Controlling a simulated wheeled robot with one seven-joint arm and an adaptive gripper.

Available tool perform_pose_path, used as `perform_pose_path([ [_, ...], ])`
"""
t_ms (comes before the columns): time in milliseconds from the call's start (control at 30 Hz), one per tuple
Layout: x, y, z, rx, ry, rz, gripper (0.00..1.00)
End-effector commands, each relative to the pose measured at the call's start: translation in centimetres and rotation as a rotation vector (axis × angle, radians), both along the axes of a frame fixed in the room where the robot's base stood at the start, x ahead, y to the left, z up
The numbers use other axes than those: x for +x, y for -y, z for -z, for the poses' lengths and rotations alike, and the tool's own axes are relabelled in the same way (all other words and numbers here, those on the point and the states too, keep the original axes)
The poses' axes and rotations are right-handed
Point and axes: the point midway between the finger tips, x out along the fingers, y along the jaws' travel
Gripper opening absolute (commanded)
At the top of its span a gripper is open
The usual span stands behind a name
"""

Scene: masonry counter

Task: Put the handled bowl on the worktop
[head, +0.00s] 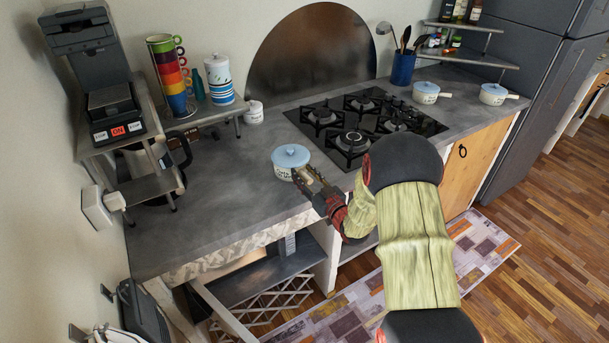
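Two similar handled bowls, one (426,92) right behind the hob and one (494,94) farther right, stand on the worktop.
A black gas hob (365,122) lies right of the bowl. A small white jar (255,112) stands behind it. A metal shelf (205,112) with stacked mugs (170,75) and a striped canister (218,80) is at the back left. The worktop left of the bowl is mostly clear.

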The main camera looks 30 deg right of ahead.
Motion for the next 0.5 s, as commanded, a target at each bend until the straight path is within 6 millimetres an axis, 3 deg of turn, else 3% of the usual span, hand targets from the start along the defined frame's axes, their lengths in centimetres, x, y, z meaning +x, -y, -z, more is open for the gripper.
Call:
perform_pose_path([
  [167, -1.0, 0.1, -0.2, 0.001, -0.002, 0.001, 0.35],
  [500, -7.8, 0.5, -0.3, 0.001, -0.002, 0.004, 0.35],
])
